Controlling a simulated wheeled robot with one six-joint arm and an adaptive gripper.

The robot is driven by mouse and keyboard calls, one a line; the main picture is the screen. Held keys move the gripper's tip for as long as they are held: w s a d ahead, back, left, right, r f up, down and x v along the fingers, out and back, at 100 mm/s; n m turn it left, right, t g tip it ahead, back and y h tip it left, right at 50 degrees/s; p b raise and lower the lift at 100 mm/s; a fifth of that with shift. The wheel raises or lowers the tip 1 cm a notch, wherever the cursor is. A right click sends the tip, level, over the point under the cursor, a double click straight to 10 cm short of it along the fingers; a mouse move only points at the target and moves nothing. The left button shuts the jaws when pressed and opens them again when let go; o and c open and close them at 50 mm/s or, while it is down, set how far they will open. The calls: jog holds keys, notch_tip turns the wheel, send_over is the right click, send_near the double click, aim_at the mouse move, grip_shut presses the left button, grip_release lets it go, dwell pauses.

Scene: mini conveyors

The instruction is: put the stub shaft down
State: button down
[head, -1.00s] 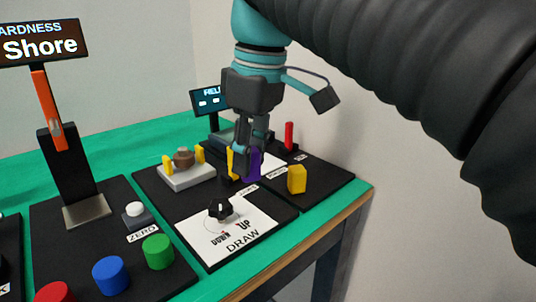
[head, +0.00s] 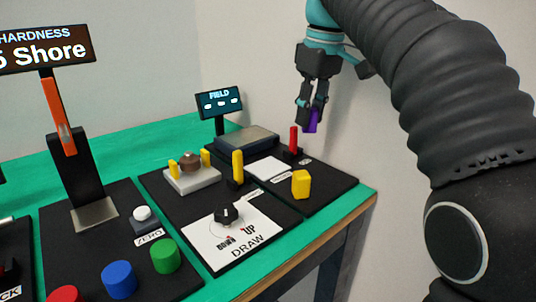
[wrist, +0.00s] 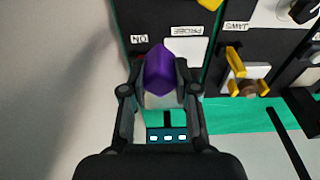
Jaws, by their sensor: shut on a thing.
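The purple piece, which I take to be the stub shaft (head: 311,122), is between the fingers of my gripper (head: 312,98). My gripper is shut on it and holds it in the air, near the far right edge of the black panel, just right of the red lever in the head view. In the wrist view, the purple piece (wrist: 159,72) shows between both fingers (wrist: 160,88). Its lower end is partly hidden by the fingers there.
A red lever (head: 294,140) stands close by on the panel. A FIELD display (head: 219,103) stands behind. A white card (head: 268,171) lies clear.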

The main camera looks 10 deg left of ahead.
jog(key=a+f, duration=0.1)
jog(key=a, duration=0.1)
jog(key=a+f, duration=0.2)
jog(key=a, duration=0.1)
jog(key=a+f, duration=0.2)
jog(key=a, duration=0.1)
jog(key=shift+w+a+f, duration=0.15)
jog(key=shift+w+a, duration=0.1)
jog(key=shift+f+b, duration=0.6)
jog(key=shift+f, duration=1.3)
jog(key=shift+f, duration=0.2)
jog(key=c, duration=0.9)
grip_release()
jog(key=shift+r, duration=0.1)
jog(key=r, duration=0.4)
jog(key=d+r, duration=0.1)
jog(key=r, duration=0.3)
jog(key=s+r+p, duration=0.1)
jog(key=r, duration=0.3)
jog(key=shift+d, duration=0.25)
